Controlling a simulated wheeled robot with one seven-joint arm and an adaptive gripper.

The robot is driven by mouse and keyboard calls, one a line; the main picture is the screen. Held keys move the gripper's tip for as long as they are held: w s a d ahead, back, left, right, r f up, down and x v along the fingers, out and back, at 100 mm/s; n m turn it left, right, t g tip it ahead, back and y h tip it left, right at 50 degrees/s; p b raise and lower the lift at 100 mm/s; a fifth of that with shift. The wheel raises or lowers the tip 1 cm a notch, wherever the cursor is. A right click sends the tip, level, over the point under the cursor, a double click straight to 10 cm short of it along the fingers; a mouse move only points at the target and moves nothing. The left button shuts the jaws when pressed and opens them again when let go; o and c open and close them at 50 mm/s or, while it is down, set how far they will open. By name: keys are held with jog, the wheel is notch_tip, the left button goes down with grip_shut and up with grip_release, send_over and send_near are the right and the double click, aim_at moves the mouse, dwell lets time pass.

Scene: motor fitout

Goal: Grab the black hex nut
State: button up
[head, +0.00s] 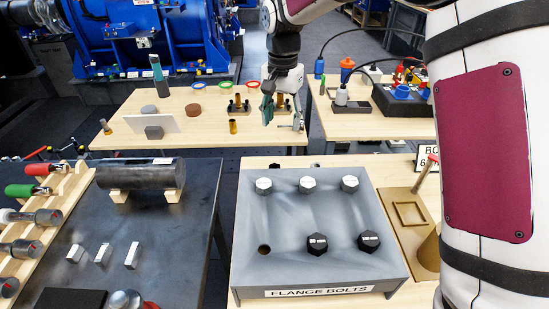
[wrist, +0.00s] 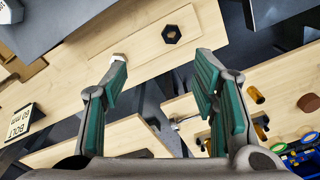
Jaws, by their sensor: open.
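The black hex nut (wrist: 172,34) lies flat on a light wooden surface (wrist: 150,55) near the top of the wrist view, its round hole showing. It sits beyond my fingertips, between their lines and nearer the right finger. In the head view I cannot clearly make it out; the grey bolt block may hide it. My gripper (wrist: 162,68) is open and empty, its green-padded fingers wide apart. In the head view my gripper (head: 283,115) hangs over the near edge of the back wooden table.
A grey flange bolts block (head: 320,215) holds silver and black hex heads. A small pale piece (wrist: 119,57) shows at my left fingertip. Brass pieces (head: 233,126) and a clamp-like fixture stand near my gripper on the back table (head: 200,138). A dark bench (head: 150,230) is at left.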

send_over(274, 165)
jog(key=s, duration=0.1)
notch_tip(274, 165, down, 4)
jog(key=shift+m, duration=0.3)
notch_tip(274, 165, down, 8)
jog(key=shift+s+f+p, duration=0.15)
jog(key=shift+f+p, duration=0.55)
jog(key=shift+f, duration=2.15)
jog(key=shift+c, duration=0.6)
grip_shut()
